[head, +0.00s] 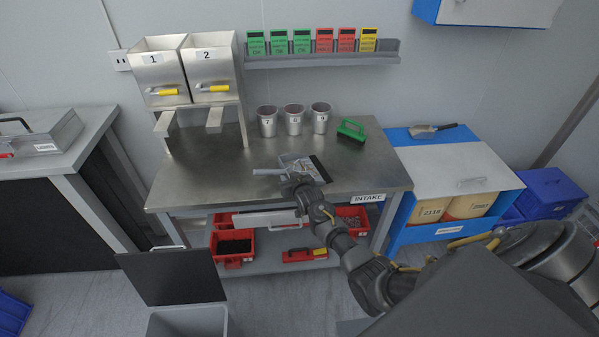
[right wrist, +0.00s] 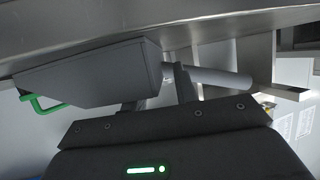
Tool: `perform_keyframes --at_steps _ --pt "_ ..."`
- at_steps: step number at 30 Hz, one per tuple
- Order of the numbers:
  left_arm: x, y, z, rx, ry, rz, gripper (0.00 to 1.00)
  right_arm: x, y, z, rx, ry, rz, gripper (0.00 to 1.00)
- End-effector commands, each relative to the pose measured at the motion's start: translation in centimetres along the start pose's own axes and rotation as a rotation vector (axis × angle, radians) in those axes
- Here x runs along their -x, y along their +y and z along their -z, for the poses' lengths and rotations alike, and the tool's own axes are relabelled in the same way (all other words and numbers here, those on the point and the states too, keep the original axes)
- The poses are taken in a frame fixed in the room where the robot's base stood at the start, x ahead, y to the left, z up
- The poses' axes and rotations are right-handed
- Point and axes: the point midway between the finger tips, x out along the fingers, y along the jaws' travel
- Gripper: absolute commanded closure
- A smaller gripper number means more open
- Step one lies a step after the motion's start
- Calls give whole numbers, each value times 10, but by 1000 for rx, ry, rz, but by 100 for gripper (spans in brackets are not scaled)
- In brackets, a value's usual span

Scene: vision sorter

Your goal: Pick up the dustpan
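The grey dustpan (head: 287,158) lies on the steel table, its pale handle (head: 268,171) pointing left and a dark edge at its right. My right gripper (head: 290,180) is at the dustpan's near side, by the base of the handle, and hides part of it. In the right wrist view the dustpan's grey body (right wrist: 95,75) and round handle (right wrist: 222,80) are just beyond the fingers (right wrist: 158,95). The fingers stand apart, and the right one crosses in front of the handle. No firm hold shows. My left gripper is out of view.
Two numbered hoppers (head: 160,75) stand at the back left. Red bins (head: 232,248) sit on the shelf below. The table's left front is clear.

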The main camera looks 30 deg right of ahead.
Motion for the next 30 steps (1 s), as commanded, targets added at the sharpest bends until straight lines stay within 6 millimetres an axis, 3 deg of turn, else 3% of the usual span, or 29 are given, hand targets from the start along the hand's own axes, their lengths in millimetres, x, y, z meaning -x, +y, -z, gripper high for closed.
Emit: perform_keyframes --at_steps 7,14,30 --pt "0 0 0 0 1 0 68 -1 0 0 0 1 0 71" --pt "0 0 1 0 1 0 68 -1 0 0 0 0 0 100" --pt "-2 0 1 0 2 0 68 0 0 4 0 4 0 100"
